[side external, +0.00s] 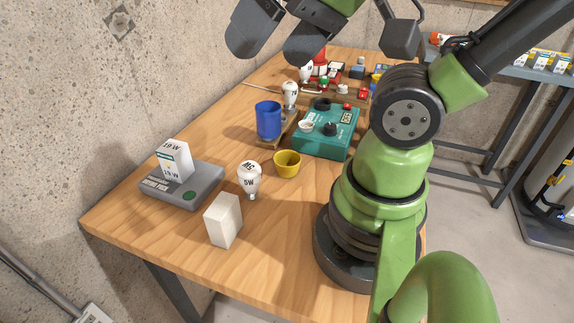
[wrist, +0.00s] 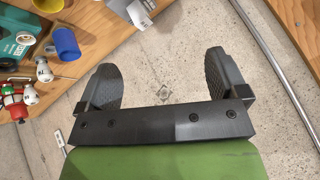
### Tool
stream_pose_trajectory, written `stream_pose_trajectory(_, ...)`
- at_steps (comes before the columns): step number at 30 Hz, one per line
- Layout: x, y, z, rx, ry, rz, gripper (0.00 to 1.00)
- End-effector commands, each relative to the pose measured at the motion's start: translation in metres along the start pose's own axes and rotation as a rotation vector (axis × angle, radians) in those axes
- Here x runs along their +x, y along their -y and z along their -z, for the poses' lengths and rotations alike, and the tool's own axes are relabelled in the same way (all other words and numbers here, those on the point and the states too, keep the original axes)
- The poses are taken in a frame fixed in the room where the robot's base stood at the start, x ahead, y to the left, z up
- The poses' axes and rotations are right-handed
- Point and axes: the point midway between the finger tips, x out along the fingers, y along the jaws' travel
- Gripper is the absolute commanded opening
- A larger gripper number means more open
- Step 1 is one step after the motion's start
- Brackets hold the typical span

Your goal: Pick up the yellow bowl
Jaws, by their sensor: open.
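The yellow bowl (side external: 287,164) sits upright on the wooden table in the side view, between a light bulb on its left and a teal box on its right. In the wrist view, the yellow bowl (wrist: 48,5) is partly cut off by the top edge. My gripper (side external: 281,32) is high above the table at the top of the side view, well away from the bowl. In the wrist view, my gripper (wrist: 165,66) has its two dark fingers wide apart, with nothing between them but the concrete behind.
A blue cup (side external: 268,120) stands behind the bowl, and the teal box (side external: 327,134) is at its right. The light bulb (side external: 249,179) and a white block (side external: 223,221) are in front. A grey tray (side external: 153,192) holds a small carton (side external: 174,161). Bulbs and clutter fill the back.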

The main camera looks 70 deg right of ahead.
Motion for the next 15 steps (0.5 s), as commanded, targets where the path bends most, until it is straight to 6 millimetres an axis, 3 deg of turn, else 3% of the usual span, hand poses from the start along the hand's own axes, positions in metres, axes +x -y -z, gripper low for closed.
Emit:
stream_pose_trajectory(5,0.011,-0.007,0.009,0.145,0.019,-0.052,0.92)
stream_pose_trajectory(10,0.045,-0.038,0.033,0.6,0.045,-0.212,0.92)
stream_pose_trajectory(15,0.086,-0.088,0.047,1.147,0.019,-0.401,0.92)
